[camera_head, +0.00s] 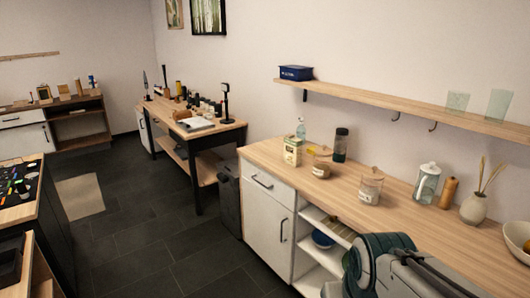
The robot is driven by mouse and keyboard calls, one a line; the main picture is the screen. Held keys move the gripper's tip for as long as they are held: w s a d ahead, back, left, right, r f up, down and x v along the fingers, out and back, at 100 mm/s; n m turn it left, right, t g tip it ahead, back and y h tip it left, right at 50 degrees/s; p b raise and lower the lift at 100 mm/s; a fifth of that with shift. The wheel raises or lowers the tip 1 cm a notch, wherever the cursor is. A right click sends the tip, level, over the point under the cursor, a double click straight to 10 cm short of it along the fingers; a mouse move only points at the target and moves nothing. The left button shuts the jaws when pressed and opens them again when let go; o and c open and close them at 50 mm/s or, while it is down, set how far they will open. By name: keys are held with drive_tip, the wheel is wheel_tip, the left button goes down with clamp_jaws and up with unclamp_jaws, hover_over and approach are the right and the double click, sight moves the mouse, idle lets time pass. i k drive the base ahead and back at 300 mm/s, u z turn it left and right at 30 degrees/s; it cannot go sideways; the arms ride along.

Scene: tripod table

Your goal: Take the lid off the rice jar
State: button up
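Two glass jars with pale labels stand upright on the wooden counter (415,221). One jar (370,187) holds pale contents and has its lid on. The other jar (322,164) stands farther back to the left, looks brownish inside and also has its lid on. The labels are too small to read, so I cannot tell for sure which is the rice jar. Part of my grey and teal arm shows at the bottom right, in front of the counter. My gripper does not show.
A carton (292,151), a dark bottle (340,146), a glass pitcher (426,184), a wooden mill (448,193) and a vase (474,208) share the counter. A wall shelf (400,100) hangs above. Dark floor (155,245) is clear at the left.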

sight(373, 173)
drive_tip(key=k, duration=0.5)
drive_tip(key=u, duration=1.35)
drive_tip(key=i, duration=1.05)
drive_tip(key=z, duration=2.1)
